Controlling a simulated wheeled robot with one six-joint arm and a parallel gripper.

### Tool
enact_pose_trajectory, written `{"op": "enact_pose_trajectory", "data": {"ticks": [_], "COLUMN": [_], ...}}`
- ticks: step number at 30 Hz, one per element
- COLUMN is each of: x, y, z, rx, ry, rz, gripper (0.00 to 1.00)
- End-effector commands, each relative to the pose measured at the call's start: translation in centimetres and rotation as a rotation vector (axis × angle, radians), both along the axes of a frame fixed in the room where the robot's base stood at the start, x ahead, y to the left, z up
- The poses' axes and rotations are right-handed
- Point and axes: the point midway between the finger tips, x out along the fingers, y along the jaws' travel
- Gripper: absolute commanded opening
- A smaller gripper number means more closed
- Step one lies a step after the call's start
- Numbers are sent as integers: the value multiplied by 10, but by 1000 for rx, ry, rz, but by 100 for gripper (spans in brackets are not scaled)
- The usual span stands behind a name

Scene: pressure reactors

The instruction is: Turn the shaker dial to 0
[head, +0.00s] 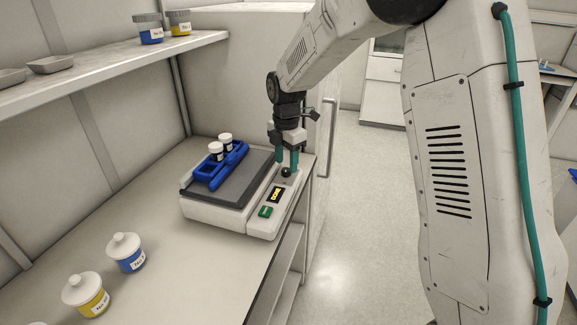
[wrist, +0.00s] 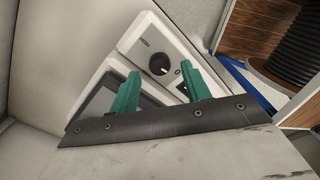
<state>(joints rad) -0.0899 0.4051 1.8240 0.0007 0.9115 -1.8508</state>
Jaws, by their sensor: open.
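The shaker (head: 228,216) is a white box with a dark grey top plate, standing on the bench. Its dial (head: 286,172) is a black round knob on the right-hand control strip. A black display (head: 275,194) with yellow text and a green switch (head: 265,211) lie nearer on that strip. My gripper (head: 287,163) points down over the dial with its teal fingers apart and empty. In the wrist view the dial (wrist: 159,65) shows between the open fingertips (wrist: 160,69). Contact is not visible, and the pointer setting is too small to read.
A blue rack (head: 222,168) with two white-capped vials (head: 216,151) sits on the shaker plate, left of my gripper. Yellow (head: 85,293) and blue (head: 127,252) jars stand on the bench (head: 190,270). A shelf (head: 110,70) runs above. The bench's right edge is close to the shaker.

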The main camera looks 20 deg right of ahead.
Motion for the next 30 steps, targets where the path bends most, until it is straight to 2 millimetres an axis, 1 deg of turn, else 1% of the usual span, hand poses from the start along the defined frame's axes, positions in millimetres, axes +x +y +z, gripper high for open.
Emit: {"op": "enact_pose_trajectory", "data": {"ticks": [1,6,9,12,16,25,29,30], "x": [1,0,-1,-1,-1,-1,-4,-9], "y": [2,4,5,5,5,5,5,4], "z": [11,36,46,52,54,54,53,49], "rx": [1,1,0,0,-1,-1,-3,-7], "ry": [-5,-2,0,3,4,4,16,32], "rz": [2,5,6,7,7,-12,-150,-220], "gripper": [49,49,49,49,49,49,49,49]}}
